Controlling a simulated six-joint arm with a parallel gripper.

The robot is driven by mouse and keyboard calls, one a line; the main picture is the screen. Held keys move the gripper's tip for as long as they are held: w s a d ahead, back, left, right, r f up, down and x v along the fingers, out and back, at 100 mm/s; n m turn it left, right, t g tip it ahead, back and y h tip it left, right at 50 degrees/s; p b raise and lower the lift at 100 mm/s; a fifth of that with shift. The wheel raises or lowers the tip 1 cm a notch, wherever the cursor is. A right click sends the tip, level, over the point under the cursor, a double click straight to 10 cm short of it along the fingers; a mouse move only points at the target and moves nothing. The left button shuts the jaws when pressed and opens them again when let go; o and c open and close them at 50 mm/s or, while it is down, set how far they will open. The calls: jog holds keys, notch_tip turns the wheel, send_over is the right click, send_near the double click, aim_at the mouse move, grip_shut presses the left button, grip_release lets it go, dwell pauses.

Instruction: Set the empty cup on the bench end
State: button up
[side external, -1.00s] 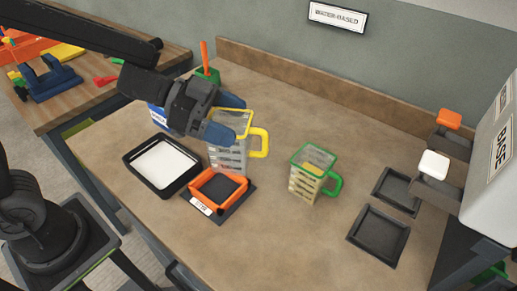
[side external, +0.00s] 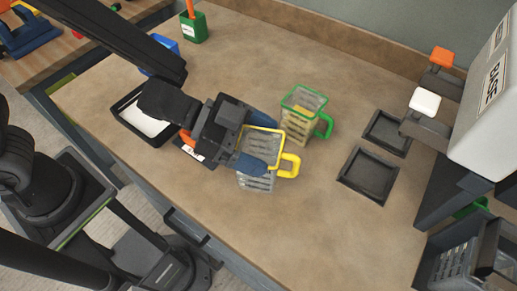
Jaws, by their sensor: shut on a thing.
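My gripper (side external: 257,143) is shut on the yellow-rimmed cup (side external: 256,182), one finger on each side below the rim. The cup is clear with markings, has a yellow handle on its right, and looks empty and roughly upright. It is over the front part of the bench (side external: 300,215); I cannot tell whether its base touches the top. A green-rimmed cup (side external: 298,130) with yellowish contents stands behind and to the right, apart from it.
Two dark trays (side external: 368,176) lie before the white dispenser (side external: 490,125). Bare bench lies front right. A green holder (side external: 193,28) stands at the back.

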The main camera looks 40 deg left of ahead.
aim_at(258, 155)
jog(key=shift+f, duration=1.45)
jog(key=shift+f, duration=0.1)
jog(key=o, duration=1.3)
jog(key=shift+c, duration=0.2)
